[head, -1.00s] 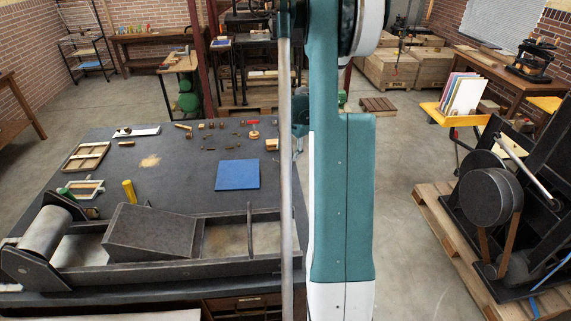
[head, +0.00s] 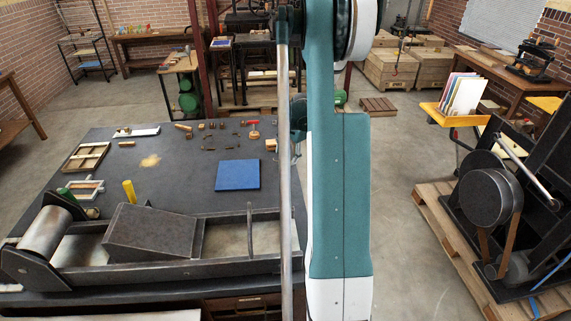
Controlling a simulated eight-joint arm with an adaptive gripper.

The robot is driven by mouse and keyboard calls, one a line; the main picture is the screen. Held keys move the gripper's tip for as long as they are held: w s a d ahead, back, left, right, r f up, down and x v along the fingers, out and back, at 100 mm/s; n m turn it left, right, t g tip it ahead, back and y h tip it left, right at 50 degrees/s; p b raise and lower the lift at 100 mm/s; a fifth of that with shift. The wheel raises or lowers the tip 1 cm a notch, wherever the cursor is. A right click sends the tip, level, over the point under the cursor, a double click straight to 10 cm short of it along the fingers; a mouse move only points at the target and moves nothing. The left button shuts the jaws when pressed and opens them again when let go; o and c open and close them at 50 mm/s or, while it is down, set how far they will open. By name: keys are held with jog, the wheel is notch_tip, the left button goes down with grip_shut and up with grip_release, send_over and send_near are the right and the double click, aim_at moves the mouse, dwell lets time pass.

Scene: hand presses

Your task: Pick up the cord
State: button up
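I cannot clearly make out a cord. A thin dark broken curve (head: 208,149) lies among the small items on the back right part of the dark worktable (head: 110,165); it may be the cord, but it is too small to tell. My gripper cannot be seen. My teal and white arm and a grey upright bar fill the middle of the view, and a teal part of my arm shows behind the bar near the table's right edge.
A blue square (head: 238,174) lies on the worktable. A yellow cylinder (head: 130,191), a wooden frame (head: 87,157) and a red-topped item (head: 254,129) stand or lie around it. A press bed with a roller (head: 45,235) fills the front.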

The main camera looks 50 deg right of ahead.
aim_at(286, 160)
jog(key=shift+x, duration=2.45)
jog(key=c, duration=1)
